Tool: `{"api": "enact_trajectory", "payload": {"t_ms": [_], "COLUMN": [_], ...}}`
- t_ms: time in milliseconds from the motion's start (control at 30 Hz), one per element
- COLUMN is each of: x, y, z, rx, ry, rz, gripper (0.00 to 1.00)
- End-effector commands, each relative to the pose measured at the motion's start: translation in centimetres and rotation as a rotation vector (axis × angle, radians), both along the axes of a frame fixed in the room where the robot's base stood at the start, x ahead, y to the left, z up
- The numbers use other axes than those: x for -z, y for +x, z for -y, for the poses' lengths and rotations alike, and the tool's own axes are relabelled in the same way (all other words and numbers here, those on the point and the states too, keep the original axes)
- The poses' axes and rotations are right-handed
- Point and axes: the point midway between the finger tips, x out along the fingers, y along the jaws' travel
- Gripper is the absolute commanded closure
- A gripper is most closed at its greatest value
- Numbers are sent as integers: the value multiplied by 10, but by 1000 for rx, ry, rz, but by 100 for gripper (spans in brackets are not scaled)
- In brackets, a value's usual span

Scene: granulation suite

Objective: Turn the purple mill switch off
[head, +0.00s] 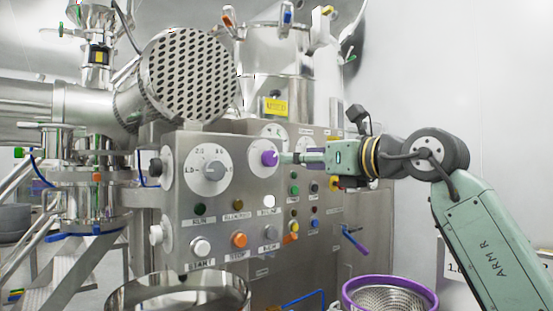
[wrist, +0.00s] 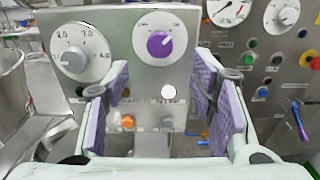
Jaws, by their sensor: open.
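The purple mill switch (head: 269,159) is a round knob on a white dial on the front of the steel control panel. In the wrist view the purple switch (wrist: 159,44) sits ahead, above and between the fingers, with a pale pointer line tilted to the upper right. The dial labels are too small to read surely. My gripper (head: 284,159) reaches in from the right, its tips close to the switch; I cannot tell if they touch it. In the wrist view my gripper (wrist: 160,85) is open, with nothing between its purple-padded fingers.
A grey speed dial (head: 213,171) is left of the switch. Several buttons, including an orange one (head: 239,240), are below. A second panel (wrist: 270,60) with gauges stands to the right. A steel bowl (head: 180,292) and a purple-rimmed sieve (head: 390,292) are below.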

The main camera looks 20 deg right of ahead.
Motion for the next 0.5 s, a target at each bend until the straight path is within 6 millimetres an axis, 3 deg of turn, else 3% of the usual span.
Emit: {"api": "enact_trajectory", "payload": {"t_ms": [300,500], "x": [-2,-1], "y": [56,74], "z": [-22,-28], "rx": [-3,-3], "ry": [1,1], "rz": [0,1], "gripper": [49,49]}}
